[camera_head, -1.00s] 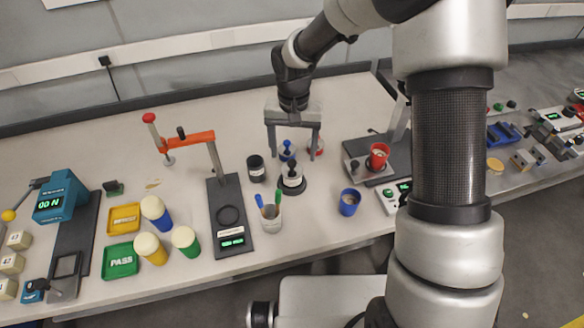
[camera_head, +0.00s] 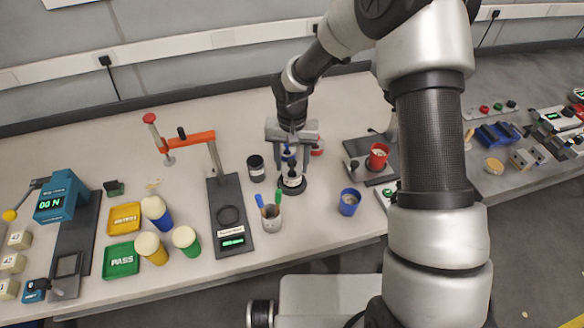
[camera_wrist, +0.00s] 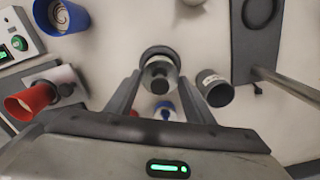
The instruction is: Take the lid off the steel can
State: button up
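A can with a black knobbed lid (camera_head: 292,181) stands on the bench and looks like the steel can; the lid is on. It also shows in the wrist view (camera_wrist: 160,66), with its knob between my fingertips. My gripper (camera_head: 291,158) points down over this can. In the wrist view its two fingers (camera_wrist: 160,86) are spread apart, with a visible space on both sides of the knob. I cannot tell how high the fingertips are above the lid. A blue-knobbed item (camera_wrist: 164,112) stands behind the can, partly hidden by my gripper in the head view.
A dark open can (camera_head: 256,168) stands close on the left. A pen cup (camera_head: 271,217) is in front. A blue cup (camera_head: 349,202) and a red cup (camera_head: 378,157) are on the right. A red item (camera_head: 317,147) sits behind. Bare bench lies between the pen cup and blue cup.

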jog(key=c, duration=0.3)
jog(key=shift+r, duration=0.15)
